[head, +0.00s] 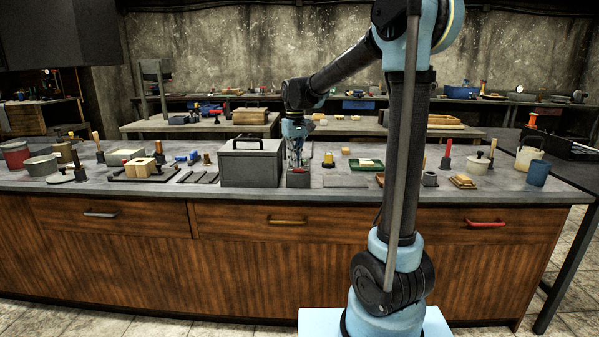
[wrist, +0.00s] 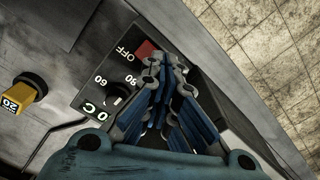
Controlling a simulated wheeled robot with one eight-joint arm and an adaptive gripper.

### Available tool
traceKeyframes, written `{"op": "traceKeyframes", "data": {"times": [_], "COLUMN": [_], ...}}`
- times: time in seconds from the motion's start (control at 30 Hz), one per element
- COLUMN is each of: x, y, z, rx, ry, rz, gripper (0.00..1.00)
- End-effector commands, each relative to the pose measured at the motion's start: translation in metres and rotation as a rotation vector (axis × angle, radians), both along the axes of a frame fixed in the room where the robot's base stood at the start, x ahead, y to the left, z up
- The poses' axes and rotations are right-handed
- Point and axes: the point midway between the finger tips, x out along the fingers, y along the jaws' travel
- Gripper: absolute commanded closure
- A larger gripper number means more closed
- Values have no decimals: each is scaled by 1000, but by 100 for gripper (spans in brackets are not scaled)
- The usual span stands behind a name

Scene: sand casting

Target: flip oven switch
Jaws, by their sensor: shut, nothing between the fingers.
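The oven (head: 250,165) is a grey box with a dark handle on top, standing on the counter in the head view. A small dark control box (head: 298,179) sits at its right side, under my gripper (head: 297,164). In the wrist view the control panel (wrist: 92,97) shows a dial (wrist: 117,92), temperature marks and the word OFF. A red switch (wrist: 146,49) is beside OFF, partly hidden by the fingertips. My gripper (wrist: 165,65) is shut and empty, its tips right at the switch. I cannot tell whether they touch it.
A yellow block marked 20 (wrist: 20,96) with a black knob stands close to the panel. The long counter (head: 345,184) holds many small tools, with trays (head: 366,164) to the right. Wooden drawers (head: 285,220) are below, and tiled floor (wrist: 270,45) lies beyond the counter edge.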

Motion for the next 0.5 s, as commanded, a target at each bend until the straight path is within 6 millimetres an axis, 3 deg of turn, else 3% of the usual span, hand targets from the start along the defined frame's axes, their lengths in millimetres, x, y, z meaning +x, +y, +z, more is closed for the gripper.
{"op": "traceKeyframes", "data": {"times": [0.5], "x": [0], "y": [0], "z": [-6], "rx": [0], "ry": [0], "rz": [0], "gripper": [100]}}
